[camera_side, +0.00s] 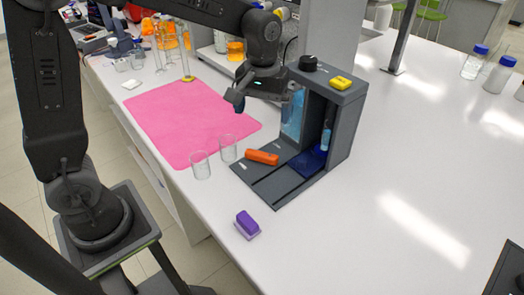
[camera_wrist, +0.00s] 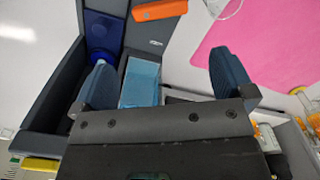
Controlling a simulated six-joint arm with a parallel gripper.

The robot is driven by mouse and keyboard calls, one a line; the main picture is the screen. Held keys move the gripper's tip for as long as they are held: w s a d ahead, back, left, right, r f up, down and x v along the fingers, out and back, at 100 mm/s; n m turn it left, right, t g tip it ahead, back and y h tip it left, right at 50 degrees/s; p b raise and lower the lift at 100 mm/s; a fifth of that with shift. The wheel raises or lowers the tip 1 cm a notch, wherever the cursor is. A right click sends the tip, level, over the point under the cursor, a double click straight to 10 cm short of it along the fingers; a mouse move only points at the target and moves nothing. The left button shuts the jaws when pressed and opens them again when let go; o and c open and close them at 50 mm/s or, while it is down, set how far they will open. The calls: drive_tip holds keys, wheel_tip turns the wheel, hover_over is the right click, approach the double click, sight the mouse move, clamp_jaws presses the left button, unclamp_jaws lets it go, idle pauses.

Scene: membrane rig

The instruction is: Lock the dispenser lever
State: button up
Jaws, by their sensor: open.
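The dispenser is a dark grey rig (camera_side: 345,110) with a black knob and a yellow block on top. An orange bar (camera_side: 262,157), perhaps the lever, lies across the front left part of its base; it also shows at the top of the wrist view (camera_wrist: 160,9). My gripper (camera_side: 238,101) is above and behind the orange bar, beside the rig's upper left side, apart from the bar. In the wrist view my gripper (camera_wrist: 163,72) has its two blue-grey fingers wide apart, with nothing held. A light blue panel (camera_wrist: 140,82) shows between them.
Two clear beakers (camera_side: 201,165) (camera_side: 228,148) stand left of the rig's base. A purple block (camera_side: 247,224) lies in front. A pink mat (camera_side: 185,120) covers the left side. Glassware stands at the back. The bench right of the rig is mostly clear.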

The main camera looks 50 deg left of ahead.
sight(262, 152)
wheel_tip(262, 152, down, 13)
drive_tip(key=shift+r, duration=0.1)
idle(0.3)
drive_tip(key=c, duration=0.6)
drive_tip(key=m, duration=0.3)
drive_tip(key=w+m, duration=0.1)
drive_tip(key=m, duration=0.1)
drive_tip(key=shift+m, duration=0.4)
drive_tip(key=m, duration=0.3)
drive_tip(key=w+m, duration=0.1)
drive_tip(key=m, duration=0.2)
drive_tip(key=shift+d, duration=0.2)
idle(0.4)
